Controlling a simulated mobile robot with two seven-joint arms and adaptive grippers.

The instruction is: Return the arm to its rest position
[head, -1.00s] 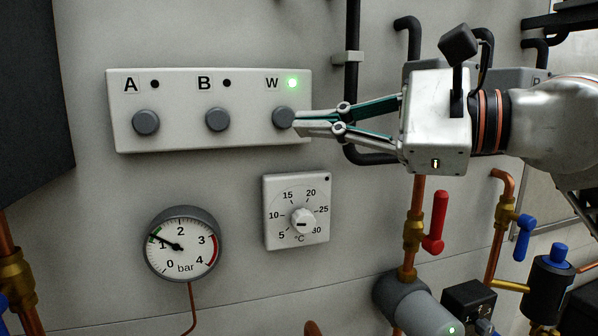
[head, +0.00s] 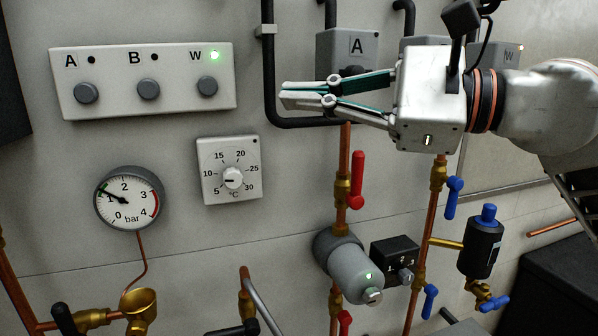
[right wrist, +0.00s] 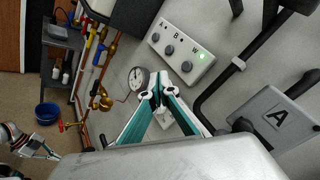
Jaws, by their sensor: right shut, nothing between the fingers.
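My right gripper (head: 284,94) is shut and empty. In the head view it stands to the right of the switch panel (head: 225,92), clear of its W button (head: 207,86), pointing left. The lamp at W (head: 215,56) glows green; the lamps at A and B are dark. In the right wrist view the closed fingers (right wrist: 160,78) point toward the wall below the panel (right wrist: 200,74), and the green W lamp (right wrist: 203,56) shows there too.
A pressure gauge (head: 128,198) and a dial thermostat (head: 228,170) are on the wall below the panel. Below my gripper are a copper pipe with a red valve handle (head: 357,180) and a grey pump (head: 350,268). A grey box marked A (head: 356,45) is behind my gripper.

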